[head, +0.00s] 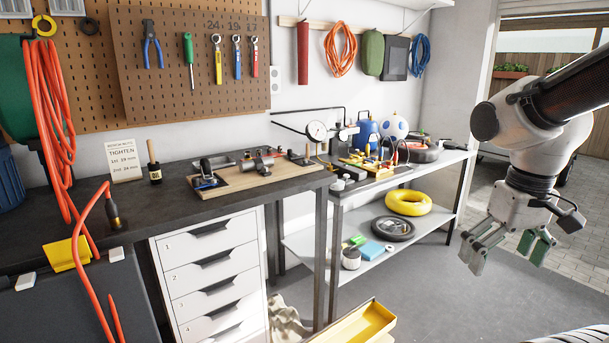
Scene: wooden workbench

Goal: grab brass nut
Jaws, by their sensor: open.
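I cannot make out a brass nut for certain; small yellow, brass-like parts (362,163) sit among fittings on the top of the metal rack, too small to tell apart. My gripper (508,252) hangs at the right of the head view, fingers pointing down and spread apart, with nothing between them. It is in front of and to the right of the rack, well apart from the bench and the parts.
A yellow tray (357,326) stands low in front. Floor near my gripper is clear.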

